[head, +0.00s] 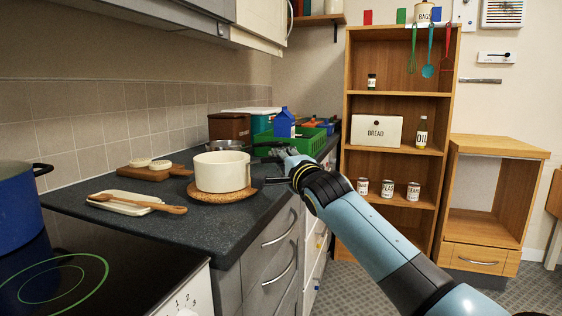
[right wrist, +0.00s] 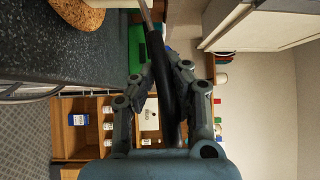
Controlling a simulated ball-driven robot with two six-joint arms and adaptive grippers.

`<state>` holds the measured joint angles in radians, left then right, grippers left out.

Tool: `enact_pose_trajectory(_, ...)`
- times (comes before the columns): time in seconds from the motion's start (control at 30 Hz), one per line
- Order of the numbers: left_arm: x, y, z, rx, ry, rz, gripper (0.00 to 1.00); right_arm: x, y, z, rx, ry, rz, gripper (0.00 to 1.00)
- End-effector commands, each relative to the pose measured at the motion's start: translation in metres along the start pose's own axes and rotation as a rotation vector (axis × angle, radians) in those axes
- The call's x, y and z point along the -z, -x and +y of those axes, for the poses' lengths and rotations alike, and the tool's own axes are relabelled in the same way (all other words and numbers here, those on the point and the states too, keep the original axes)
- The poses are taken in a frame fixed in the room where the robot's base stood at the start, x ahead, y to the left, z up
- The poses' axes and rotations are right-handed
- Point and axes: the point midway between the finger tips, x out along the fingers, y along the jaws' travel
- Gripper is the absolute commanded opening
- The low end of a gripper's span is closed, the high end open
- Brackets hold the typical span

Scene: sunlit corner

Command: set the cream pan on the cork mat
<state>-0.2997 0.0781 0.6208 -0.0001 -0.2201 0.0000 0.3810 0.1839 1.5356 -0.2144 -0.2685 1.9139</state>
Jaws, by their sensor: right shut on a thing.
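The cream pan (head: 222,172) is upright over the round cork mat (head: 218,197) on the dark counter. It looks seated on the mat, but I cannot tell whether a small gap remains. The mat's rim shows around the pan's base. My right gripper (head: 288,166) is shut on the pan's dark handle, to the right of the pan. In the right wrist view the black handle (right wrist: 166,82) runs between the fingers of the gripper (right wrist: 160,76), and part of the mat (right wrist: 72,24) shows at top left. My left gripper is not in view.
A white spoon rest (head: 122,204) with a wooden spoon lies left of the mat. A wooden board (head: 150,173) with two pale round things is behind. A green crate (head: 308,140) stands further back.

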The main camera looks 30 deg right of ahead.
Motion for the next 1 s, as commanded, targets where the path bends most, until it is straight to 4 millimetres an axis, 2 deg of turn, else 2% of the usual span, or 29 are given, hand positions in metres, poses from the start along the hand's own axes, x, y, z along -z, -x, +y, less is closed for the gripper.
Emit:
enact_pose_trajectory(0.13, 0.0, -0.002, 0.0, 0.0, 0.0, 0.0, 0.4, 0.0, 0.0, -0.001, 0.007, -0.003, -0.001, 0.0)
enact_pose_trajectory(0.17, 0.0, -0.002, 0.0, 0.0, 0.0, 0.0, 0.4, 0.0, 0.0, 0.001, 0.0, 0.0, 0.0, 0.11)
enact_pose_trajectory(0.33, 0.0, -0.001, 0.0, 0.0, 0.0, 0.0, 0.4, 0.0, 0.0, 0.001, 0.0, 0.0, 0.0, 0.33)
enact_pose_trajectory(0.63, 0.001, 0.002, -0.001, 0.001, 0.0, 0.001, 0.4, 0.0, 0.0, -0.002, 0.0, 0.0, 0.0, 0.33)
enact_pose_trajectory(0.77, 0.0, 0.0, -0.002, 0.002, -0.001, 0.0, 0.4, 0.0, 0.017, 0.001, -0.002, 0.001, 0.0, 0.33)
enact_pose_trajectory(1.0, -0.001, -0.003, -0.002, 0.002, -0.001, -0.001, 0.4, 0.0, 0.071, 0.002, -0.002, 0.001, -0.001, 0.33)
